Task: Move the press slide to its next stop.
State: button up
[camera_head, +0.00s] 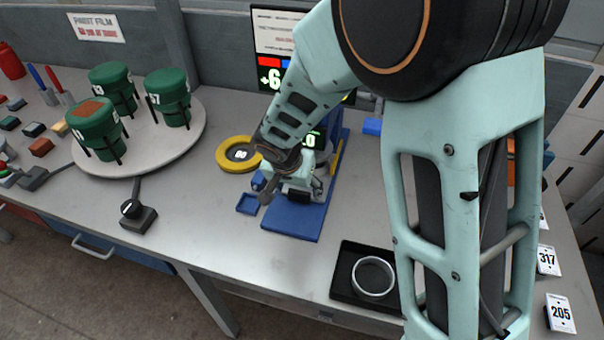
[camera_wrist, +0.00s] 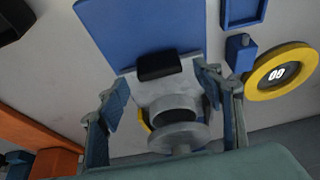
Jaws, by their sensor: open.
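My gripper (camera_head: 290,190) hangs over the blue press base (camera_head: 292,222), hiding much of the press in the head view. In the wrist view my gripper (camera_wrist: 165,96) is open, one finger on each side of a light grey block with a round grey part (camera_wrist: 174,108). A green-lit display (camera_head: 312,139) shows partly behind my gripper.
A yellow ring dial (camera_head: 238,154) lies left of the press. A black tray (camera_head: 345,288) with a silver ring (camera_head: 373,276) is at the front. A white turntable (camera_head: 185,140) holds green canisters. A small lever box (camera_head: 138,218) stands at the front left. Number cards (camera_head: 560,313) lie at right.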

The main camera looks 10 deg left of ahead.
jog(key=shift+x, duration=0.9)
grip_shut()
jog(key=shift+s, duration=0.1)
